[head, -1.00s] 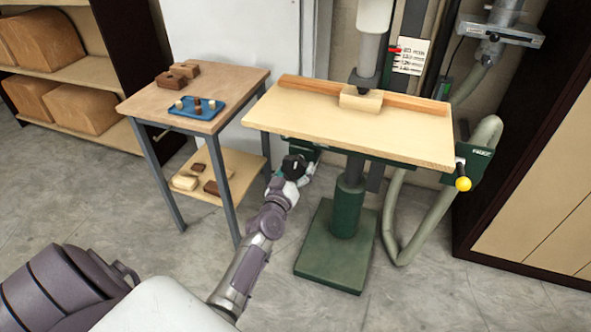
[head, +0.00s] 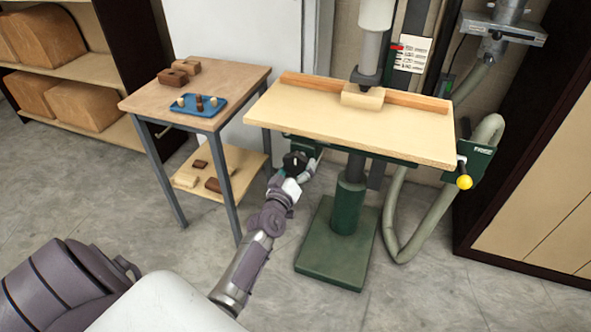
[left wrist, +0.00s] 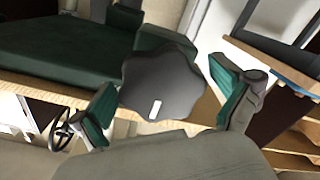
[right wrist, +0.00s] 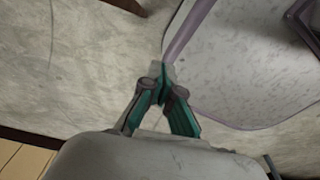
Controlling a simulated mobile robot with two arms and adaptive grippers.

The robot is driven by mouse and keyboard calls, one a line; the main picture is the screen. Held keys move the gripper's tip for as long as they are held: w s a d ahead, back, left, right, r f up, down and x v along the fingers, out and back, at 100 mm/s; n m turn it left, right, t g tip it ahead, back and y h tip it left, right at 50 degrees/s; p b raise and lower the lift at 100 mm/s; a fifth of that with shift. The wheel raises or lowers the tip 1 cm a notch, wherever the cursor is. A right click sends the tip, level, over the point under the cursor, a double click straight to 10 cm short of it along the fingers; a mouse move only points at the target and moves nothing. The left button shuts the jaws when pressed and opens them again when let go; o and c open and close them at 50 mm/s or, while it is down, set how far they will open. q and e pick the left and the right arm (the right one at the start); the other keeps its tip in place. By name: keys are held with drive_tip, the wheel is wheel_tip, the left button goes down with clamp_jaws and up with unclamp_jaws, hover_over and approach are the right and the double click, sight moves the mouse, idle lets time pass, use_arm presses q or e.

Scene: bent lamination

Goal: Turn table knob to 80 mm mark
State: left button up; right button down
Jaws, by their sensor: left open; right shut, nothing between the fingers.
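The dark, lobed knob (left wrist: 162,84) with a white mark on its face fills the middle of the left wrist view. My left gripper (left wrist: 168,100) is open, with one green-padded finger on each side of the knob; I cannot tell whether they touch it. In the head view this gripper (head: 303,165) is under the left front edge of the machine's wooden table (head: 350,120), and the knob cannot be made out there. A scale card (head: 412,54) with a red pointer (head: 397,47) stands behind the table; its figures are too small to read. My right gripper (right wrist: 160,92) is shut and empty.
A yellow-tipped crank (head: 464,182) hangs at the table's right end. A green column and base (head: 335,245) stand below. A side table (head: 240,82) with a blue tray (head: 180,111) is close on the left. Grey floor is clear in front.

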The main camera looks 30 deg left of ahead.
use_arm(q)
drive_tip(key=v, duration=1.2)
